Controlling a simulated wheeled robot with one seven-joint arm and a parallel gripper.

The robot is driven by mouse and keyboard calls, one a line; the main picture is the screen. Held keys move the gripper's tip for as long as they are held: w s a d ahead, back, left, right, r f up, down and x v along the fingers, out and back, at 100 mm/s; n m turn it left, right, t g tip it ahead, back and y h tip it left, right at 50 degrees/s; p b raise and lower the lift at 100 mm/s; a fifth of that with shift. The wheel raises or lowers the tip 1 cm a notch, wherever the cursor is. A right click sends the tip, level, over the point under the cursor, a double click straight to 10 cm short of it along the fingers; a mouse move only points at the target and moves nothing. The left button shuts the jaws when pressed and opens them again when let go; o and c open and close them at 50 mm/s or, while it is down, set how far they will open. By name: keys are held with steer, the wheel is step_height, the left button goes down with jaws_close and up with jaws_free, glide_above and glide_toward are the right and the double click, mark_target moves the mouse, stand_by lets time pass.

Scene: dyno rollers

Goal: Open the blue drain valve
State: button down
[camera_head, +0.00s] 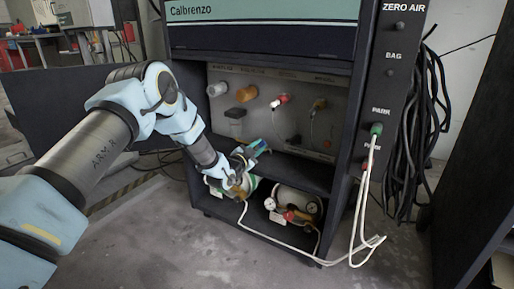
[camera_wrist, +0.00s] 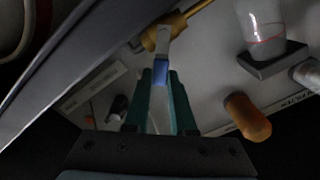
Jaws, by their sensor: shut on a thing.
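The blue drain valve shows in the wrist view as a blue handle grip (camera_wrist: 161,72) on a pale metal lever, joined to a brass body (camera_wrist: 163,34) on the grey panel. My gripper (camera_wrist: 161,76) has its teal fingertips on either side of the blue grip and is shut on it. In the head view my gripper (camera_head: 257,149) reaches into the cabinet below the panel fittings. The valve body is hard to make out there, partly hidden behind my gripper.
Gas cylinders (camera_head: 298,199) lie on the lower shelf. A white hose (camera_head: 364,190) hangs at the right.

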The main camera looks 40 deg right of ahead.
steer(key=m, duration=0.1)
steer(key=s+f+m+b, duration=0.1)
steer(key=m, duration=0.1)
steer(key=shift+d+f, duration=0.1)
steer(key=shift+d, duration=0.05)
steer(key=shift+s+f+m+b, duration=0.1)
steer(key=shift+f+m+b, duration=0.3)
steer(key=shift+m, duration=0.45)
steer(key=shift+s+f+m+b, duration=0.1)
steer(key=shift+f+m+b, duration=0.1)
steer(key=shift+m+b, duration=0.55)
steer(key=shift+m, duration=0.3)
steer(key=c, duration=0.7)
jaws_free()
steer(key=shift+c, duration=0.2)
